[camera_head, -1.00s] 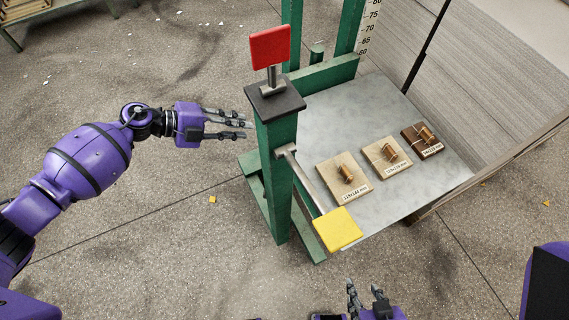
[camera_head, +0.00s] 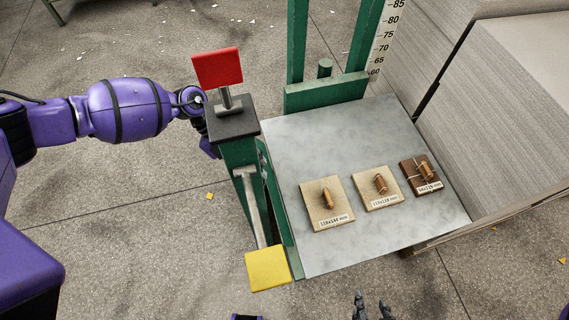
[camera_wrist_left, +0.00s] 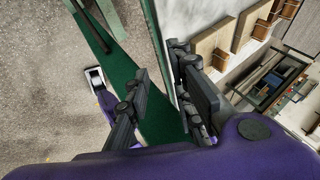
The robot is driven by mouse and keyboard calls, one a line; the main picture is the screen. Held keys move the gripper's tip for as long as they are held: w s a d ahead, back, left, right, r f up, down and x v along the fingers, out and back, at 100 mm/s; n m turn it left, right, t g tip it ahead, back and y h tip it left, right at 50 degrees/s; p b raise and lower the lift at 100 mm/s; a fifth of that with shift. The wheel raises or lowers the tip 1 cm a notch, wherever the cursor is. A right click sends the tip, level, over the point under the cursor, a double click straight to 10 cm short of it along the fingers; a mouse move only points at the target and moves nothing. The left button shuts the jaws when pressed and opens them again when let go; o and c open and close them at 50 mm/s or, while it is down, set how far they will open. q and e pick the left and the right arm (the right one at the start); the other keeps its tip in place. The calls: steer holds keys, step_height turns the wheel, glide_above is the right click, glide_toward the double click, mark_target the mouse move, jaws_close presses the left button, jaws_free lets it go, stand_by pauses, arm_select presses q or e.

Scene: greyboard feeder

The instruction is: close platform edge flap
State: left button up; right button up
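A narrow green panel (camera_head: 274,198), apparently the edge flap, runs along the left edge of the grey platform (camera_head: 320,140). In the left wrist view a dark green strip (camera_wrist_left: 160,115) lies between my left gripper's fingers (camera_wrist_left: 162,95), beside the platform edge. The fingers are spread apart with nothing visibly clamped; contact with the green part cannot be told. In the head view the left hand is mostly hidden behind the green post. My right gripper (camera_head: 372,305) shows only its fingertips at the bottom edge, spread apart and empty, in front of the platform.
The green post carries a red square plate (camera_head: 217,68) on top and a bar with a yellow plate (camera_head: 268,270). Three boards with wooden handles, including the nearest one (camera_head: 326,203), lie on the platform. Greyboard stacks (camera_head: 510,110) stand at the right.

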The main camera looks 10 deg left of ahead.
mark_target(267, 180)
arm_select(q)
steer(key=x, duration=0.6)
steer(key=shift+s+d+f, duration=0.1)
steer(key=shift+f, duration=0.1)
jaws_close()
